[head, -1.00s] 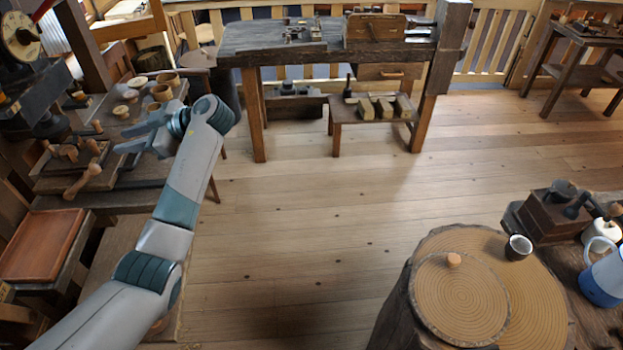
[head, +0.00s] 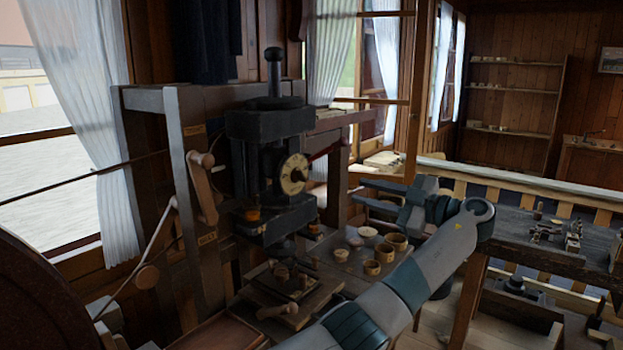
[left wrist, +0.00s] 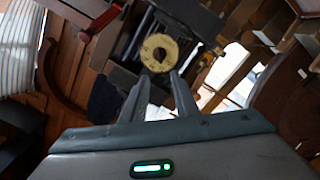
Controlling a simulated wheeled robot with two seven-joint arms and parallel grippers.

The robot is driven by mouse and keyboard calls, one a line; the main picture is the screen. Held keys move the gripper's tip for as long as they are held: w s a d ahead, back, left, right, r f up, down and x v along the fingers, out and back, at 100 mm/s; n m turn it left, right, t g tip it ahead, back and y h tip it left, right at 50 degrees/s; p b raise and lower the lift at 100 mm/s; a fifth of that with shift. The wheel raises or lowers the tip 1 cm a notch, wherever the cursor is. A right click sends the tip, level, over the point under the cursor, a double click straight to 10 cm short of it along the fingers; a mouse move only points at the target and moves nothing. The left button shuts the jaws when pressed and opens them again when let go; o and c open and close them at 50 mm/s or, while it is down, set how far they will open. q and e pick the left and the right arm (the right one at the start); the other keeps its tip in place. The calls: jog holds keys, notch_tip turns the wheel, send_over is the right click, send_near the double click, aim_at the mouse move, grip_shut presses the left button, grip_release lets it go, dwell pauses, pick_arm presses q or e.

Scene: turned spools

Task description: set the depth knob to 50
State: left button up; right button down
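The depth knob is a small dark knob (head: 297,175) at the centre of a round cream dial (head: 286,165) with dark marks, on the front of a black machine head. The marks are too small to read in the head view. In the left wrist view the dial (left wrist: 145,47) faces me, just beyond the fingertips, with the dark knob (left wrist: 159,54) in its middle. My left gripper (head: 354,189) is to the right of the dial, apart from it, fingers pointing toward it. Its fingers (left wrist: 160,76) are open and empty. My right gripper is not in view.
A dark red bar (head: 325,151) sticks out right of the dial. A wooden crank handle (head: 205,160) is on the machine's left. Below, wooden bowls (head: 372,267) and turned pieces crowd the bench. A long workbench (head: 555,245) stands at right.

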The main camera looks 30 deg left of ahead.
pick_arm(q)
jog(key=shift+w, duration=0.1)
jog(key=p, duration=1)
send_near(304, 177)
jog(key=a, duration=0.7)
jog(key=shift+w+r, duration=0.1)
jog(key=shift+w, duration=0.15)
jog(key=shift+a, duration=0.65)
jog(key=shift+w, duration=0.1)
grip_shut()
